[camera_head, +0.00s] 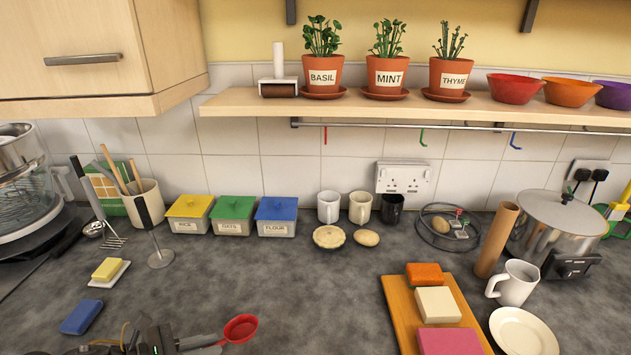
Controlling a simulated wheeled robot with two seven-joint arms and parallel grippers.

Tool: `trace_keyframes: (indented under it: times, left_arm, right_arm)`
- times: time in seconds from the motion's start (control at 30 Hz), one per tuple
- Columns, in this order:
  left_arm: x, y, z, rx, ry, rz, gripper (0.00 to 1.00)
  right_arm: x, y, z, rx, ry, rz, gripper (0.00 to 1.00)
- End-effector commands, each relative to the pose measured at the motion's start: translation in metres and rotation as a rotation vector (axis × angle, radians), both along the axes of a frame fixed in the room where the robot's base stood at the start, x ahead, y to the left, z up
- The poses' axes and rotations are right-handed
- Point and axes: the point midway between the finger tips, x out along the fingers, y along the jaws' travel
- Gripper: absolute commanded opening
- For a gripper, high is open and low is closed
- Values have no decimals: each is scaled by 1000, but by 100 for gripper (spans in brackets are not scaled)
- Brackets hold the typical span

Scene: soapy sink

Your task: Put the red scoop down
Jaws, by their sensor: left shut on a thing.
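The red scoop (240,328) shows at the bottom of the head view, left of centre, with its round bowl toward the right. My left gripper (207,343) comes in from the lower left and is shut on the scoop at its handle end. The bowl appears tilted, its open side partly facing me. I cannot tell whether the scoop touches the worktop (290,290) or hangs just above it. The bottom edge of the picture cuts off part of my arm. My right gripper is not in view.
A blue block (82,316) and a butter dish (108,272) lie to the left. A wooden board (398,302) with several blocks and a white plate (523,333) are to the right. Lidded boxes (233,216) stand behind. The worktop between scoop and board is clear.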

Motion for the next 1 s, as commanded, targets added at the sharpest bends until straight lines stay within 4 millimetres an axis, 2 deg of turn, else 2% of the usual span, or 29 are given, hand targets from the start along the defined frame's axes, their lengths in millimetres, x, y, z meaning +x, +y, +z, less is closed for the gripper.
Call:
trace_keyframes:
  times: [0.1,0.33,1.0]
  left_arm:
    - [20,-9,23,3,-9,-20,0]
    - [38,-15,49,1,-3,-25,0]
    - [42,-15,54,-1,0,-25,0]
  right_arm:
    - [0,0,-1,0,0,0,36]
    - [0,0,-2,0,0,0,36]
    - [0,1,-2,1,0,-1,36]
